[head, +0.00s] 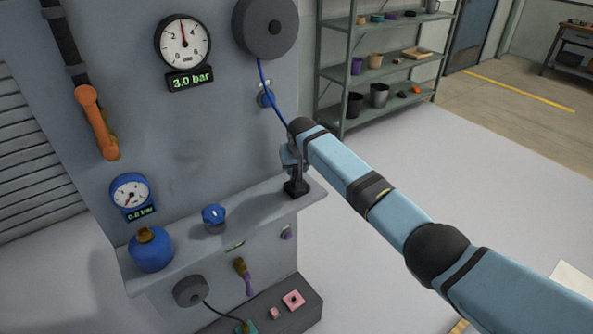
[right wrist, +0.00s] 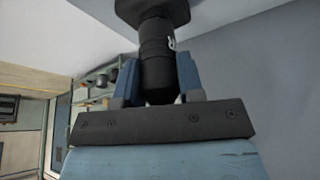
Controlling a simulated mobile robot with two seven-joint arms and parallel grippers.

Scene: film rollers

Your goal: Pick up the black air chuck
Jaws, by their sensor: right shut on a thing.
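The black air chuck (right wrist: 157,55) stands between the two blue fingers of my right gripper (right wrist: 157,80) in the right wrist view. The fingers are shut on its dark cylindrical body, one on each side. In the head view my right gripper (head: 296,170) reaches down at the right end of the grey shelf (head: 258,212). A wider black base (head: 296,188) shows just below it at the shelf, and it also shows at the top of the right wrist view (right wrist: 150,8). I cannot tell whether the chuck is clear of this base. My left gripper is not in view.
A blue hose (head: 268,92) runs from the grey reel (head: 265,27) down to near my right wrist. A blue knob (head: 213,216) and a blue bottle (head: 151,251) stand farther left on the shelf. Gauges are on the panel. A storage rack (head: 380,73) stands behind.

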